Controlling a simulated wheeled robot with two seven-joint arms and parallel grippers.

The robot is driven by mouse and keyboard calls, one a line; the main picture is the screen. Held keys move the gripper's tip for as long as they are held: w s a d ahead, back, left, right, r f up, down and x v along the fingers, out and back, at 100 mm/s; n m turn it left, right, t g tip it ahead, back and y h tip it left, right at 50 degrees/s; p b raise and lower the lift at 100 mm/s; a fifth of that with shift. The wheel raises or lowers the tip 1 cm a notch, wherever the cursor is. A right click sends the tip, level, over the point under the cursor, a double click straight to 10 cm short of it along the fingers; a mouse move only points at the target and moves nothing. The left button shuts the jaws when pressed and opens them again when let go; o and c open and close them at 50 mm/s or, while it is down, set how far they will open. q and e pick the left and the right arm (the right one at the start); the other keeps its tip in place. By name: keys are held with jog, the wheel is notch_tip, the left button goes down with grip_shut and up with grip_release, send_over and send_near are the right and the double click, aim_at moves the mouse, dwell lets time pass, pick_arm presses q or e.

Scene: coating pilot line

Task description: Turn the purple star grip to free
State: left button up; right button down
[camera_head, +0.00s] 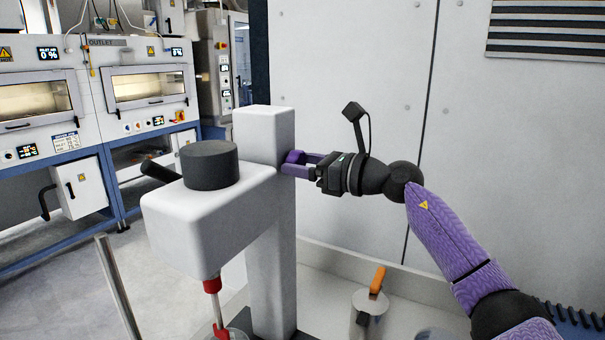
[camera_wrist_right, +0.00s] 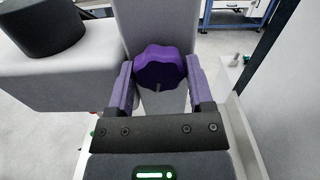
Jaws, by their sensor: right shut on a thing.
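The purple star grip (camera_head: 294,157) is on the side of the white column (camera_head: 270,230) of a stirrer stand, mostly hidden behind my fingers in the head view. In the right wrist view the star grip (camera_wrist_right: 160,66) shows its lobed rim between the two purple fingers. My right gripper (camera_head: 298,166) reaches in from the right and is shut on the star grip; it also shows in the wrist view (camera_wrist_right: 160,80). My left gripper is not in view.
The white stirrer head (camera_head: 205,215) with a black round cap (camera_head: 209,165) stands left of my gripper. A red chuck (camera_head: 212,285) and shaft hang below it. A metal pot with an orange handle (camera_head: 378,279) stands below my right arm. A pale panelled wall (camera_head: 350,60) is behind.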

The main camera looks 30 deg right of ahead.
jog(key=n+b, duration=0.4)
jog(key=n, duration=0.3)
